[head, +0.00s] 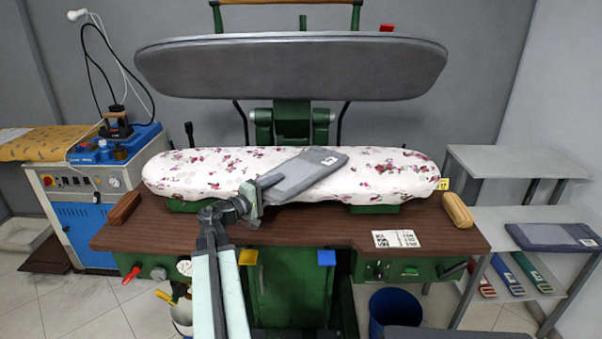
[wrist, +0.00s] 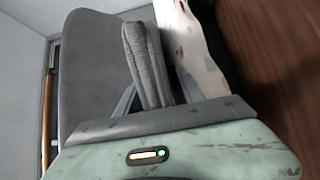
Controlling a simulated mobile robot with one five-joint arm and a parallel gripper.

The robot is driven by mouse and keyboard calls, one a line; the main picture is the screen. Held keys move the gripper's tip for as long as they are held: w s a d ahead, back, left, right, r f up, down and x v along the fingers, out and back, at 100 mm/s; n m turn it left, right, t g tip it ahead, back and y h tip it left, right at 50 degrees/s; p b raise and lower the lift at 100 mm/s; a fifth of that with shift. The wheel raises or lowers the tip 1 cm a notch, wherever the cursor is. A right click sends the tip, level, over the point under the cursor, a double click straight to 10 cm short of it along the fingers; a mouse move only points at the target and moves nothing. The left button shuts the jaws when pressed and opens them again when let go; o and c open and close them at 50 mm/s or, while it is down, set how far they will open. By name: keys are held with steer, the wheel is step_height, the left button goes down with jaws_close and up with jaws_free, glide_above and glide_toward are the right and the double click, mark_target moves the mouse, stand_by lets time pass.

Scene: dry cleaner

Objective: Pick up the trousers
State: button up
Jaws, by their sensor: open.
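The grey folded trousers (head: 308,172) with a white tag lie slantwise on the flowered pad (head: 215,172) of the press. Their near left end sticks out towards my gripper (head: 264,188), which is at that end, above the pad's front edge. In the wrist view the folded end of the trousers (wrist: 146,65) stands between my two fingers (wrist: 155,95), which are open. I cannot tell whether either finger touches the cloth.
The grey upper press plate (head: 290,67) hangs raised above the pad. The brown worktop (head: 300,230) in front bears a printed card (head: 396,239) and wooden blocks at its ends. A dark folded garment (head: 552,237) lies on the right shelf. A blue bin (head: 394,310) stands below.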

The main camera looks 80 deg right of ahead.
steer(key=shift+d, duration=0.1)
jaws_close()
stand_by(1.3)
